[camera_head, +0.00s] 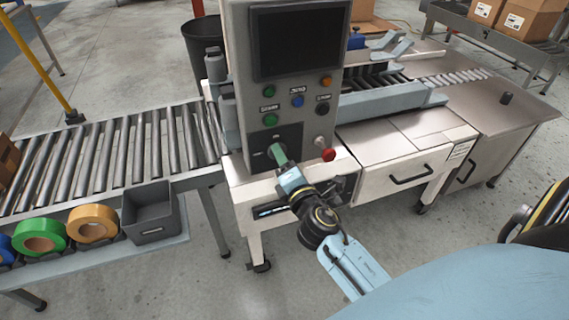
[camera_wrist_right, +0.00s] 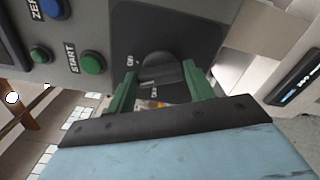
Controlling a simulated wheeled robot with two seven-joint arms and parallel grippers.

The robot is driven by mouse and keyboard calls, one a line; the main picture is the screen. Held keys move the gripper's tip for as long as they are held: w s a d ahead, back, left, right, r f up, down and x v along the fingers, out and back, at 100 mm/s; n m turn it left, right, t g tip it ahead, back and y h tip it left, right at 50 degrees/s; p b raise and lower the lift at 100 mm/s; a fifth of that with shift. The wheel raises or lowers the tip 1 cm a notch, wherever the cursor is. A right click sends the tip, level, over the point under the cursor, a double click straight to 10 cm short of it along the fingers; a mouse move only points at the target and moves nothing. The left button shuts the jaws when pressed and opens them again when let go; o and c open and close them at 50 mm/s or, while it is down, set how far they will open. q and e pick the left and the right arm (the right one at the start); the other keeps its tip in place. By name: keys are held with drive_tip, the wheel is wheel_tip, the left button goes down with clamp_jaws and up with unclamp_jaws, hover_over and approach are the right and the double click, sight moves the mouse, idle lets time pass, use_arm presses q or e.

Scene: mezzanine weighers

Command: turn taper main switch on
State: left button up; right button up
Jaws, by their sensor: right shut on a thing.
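The taper control box (camera_head: 290,75) stands upright in the middle of the head view, with a dark screen and coloured buttons. The main switch is a dark rotary knob (camera_wrist_right: 158,66) on a dark plate (camera_head: 258,139) low on its front. My right gripper (camera_head: 277,152) reaches up to this plate. In the right wrist view its green fingers (camera_wrist_right: 160,76) are on both sides of the knob, shut on it. The fingers hide the knob in the head view. The exact angle of the knob is hard to tell. My left gripper is not in view.
Beside the switch are a red knob (camera_head: 328,154) and a green START button (camera_wrist_right: 92,63). A roller conveyor (camera_head: 110,150) runs left, with tape rolls (camera_head: 92,222) and a grey bin (camera_head: 149,211) below. A drawer (camera_head: 395,177) is right. Floor in front is open.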

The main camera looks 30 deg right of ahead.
drive_tip(key=m, duration=0.4)
drive_tip(key=shift+f+m, duration=0.1)
drive_tip(key=shift+m, duration=0.3)
idle(0.4)
drive_tip(key=o, duration=1)
drive_tip(key=shift+s, duration=0.1)
